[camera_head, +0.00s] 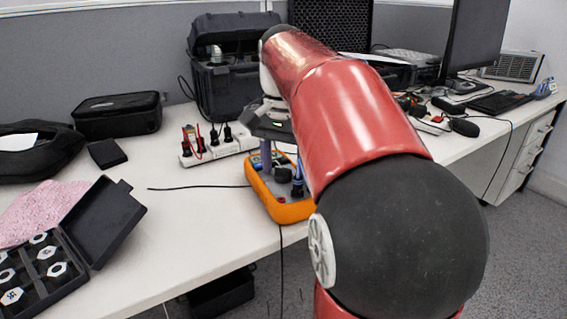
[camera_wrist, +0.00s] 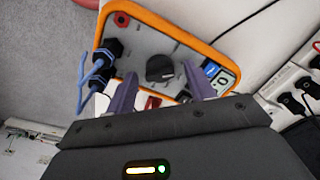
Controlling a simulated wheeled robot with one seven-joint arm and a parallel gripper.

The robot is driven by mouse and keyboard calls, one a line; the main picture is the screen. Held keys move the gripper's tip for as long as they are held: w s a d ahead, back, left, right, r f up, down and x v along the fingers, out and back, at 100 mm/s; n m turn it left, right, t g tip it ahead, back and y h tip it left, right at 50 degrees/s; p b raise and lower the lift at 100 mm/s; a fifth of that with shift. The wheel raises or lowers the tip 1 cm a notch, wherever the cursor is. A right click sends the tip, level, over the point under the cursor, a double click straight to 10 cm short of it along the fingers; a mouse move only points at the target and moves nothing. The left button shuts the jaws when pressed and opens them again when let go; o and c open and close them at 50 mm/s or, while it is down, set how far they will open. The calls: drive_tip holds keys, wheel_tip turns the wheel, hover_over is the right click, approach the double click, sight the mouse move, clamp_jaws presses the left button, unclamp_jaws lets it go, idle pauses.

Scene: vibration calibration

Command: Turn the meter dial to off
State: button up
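The meter is an orange-edged box with a grey face, lying on the white desk below my gripper; its orange rim (camera_head: 292,212) shows in the head view, and its face (camera_wrist: 148,40) shows in the wrist view. The black round dial (camera_wrist: 160,68) sits on that face, and it also shows in the head view (camera_head: 282,174). My gripper (camera_wrist: 160,85) is open, with its two purple fingers apart and the dial between and just beyond their tips. I cannot tell whether the fingers touch the dial. In the head view my arm hides part of the meter.
Black plugs with blue leads (camera_wrist: 108,55) stand in the meter beside the dial. A white power strip (camera_head: 225,146) with plugs lies behind the meter. A black case (camera_head: 225,85) stands at the back. An open box of white hexagonal pieces (camera_head: 108,222) lies at the left.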

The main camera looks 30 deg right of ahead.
drive_tip(key=c, duration=0.9)
drive_tip(key=shift+c, duration=0.2)
drive_tip(key=shift+n+p, duration=0.3)
drive_tip(key=n+p, duration=0.2)
drive_tip(key=shift+r+n, duration=0.15)
drive_tip(key=shift+n, duration=0.25)
drive_tip(key=shift+n+p, duration=1)
drive_tip(key=shift+n, duration=1.2)
drive_tip(key=o, duration=1)
